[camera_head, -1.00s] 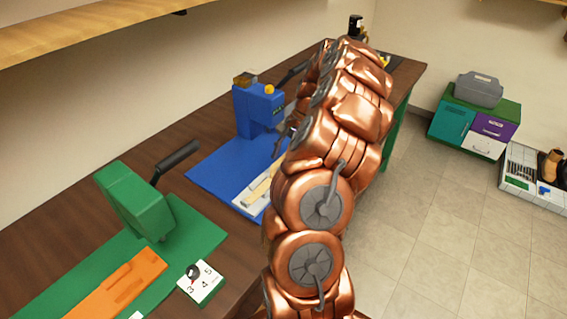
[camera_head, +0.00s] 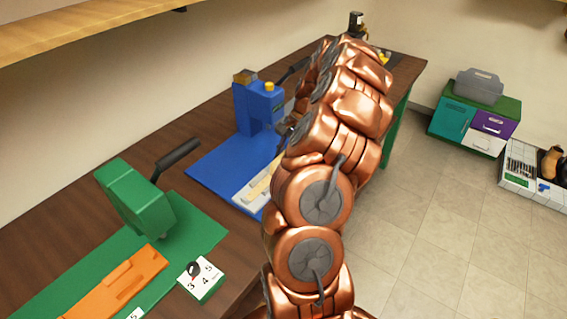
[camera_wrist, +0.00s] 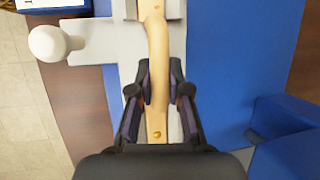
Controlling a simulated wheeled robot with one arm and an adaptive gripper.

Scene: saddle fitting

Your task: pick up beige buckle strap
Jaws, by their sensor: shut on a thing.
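The beige buckle strap (camera_wrist: 158,60) runs lengthwise through the middle of the wrist view, bent slightly, with a round brass-coloured stud near its lower end. My gripper (camera_wrist: 160,88) has its two dark fingers on either side of the strap and is shut on it. The strap lies over a light grey fixture (camera_wrist: 128,45) on the blue mat (camera_wrist: 225,70). In the head view a pale part of the strap (camera_head: 258,188) shows over the fixture on the blue mat (camera_head: 210,172). My arm hides the gripper's fingers there.
A blue press (camera_head: 258,108) stands behind the fixture. A green press (camera_head: 135,200), an orange piece (camera_head: 120,285) and a numbered dial block (camera_head: 201,280) are at the near left. A white knob (camera_wrist: 47,43) sticks out beside the fixture. Floor lies right of the bench.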

